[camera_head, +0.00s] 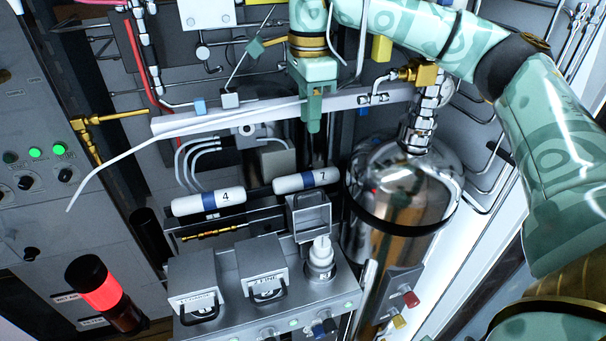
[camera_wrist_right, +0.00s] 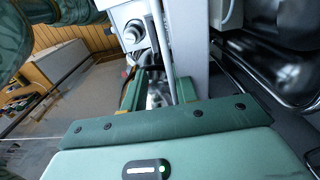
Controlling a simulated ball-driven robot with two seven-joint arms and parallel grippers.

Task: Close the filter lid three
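A grey filter housing (camera_head: 232,262) stands at the bottom centre of the head view. Its left lid (camera_head: 193,283) and middle lid (camera_head: 262,262) lie shut, each with a dark handle. The third lid (camera_head: 298,219), at the right end, stands open and upright. A white filter (camera_head: 320,252) sits upright in the opening in front of it. My right gripper (camera_head: 314,118) hangs above the third lid, apart from it, pointing down. In the right wrist view its fingers (camera_wrist_right: 160,92) are apart, with a gap between them. My left gripper is not in view.
A pale horizontal bar (camera_head: 225,118) and a thin white hose (camera_head: 112,163) run near my right gripper. White cylinders labelled 4 (camera_head: 208,200) and 7 (camera_head: 306,181) lie behind the housing. A chrome tank (camera_head: 400,190) stands to the right. A red lamp (camera_head: 100,288) is at lower left.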

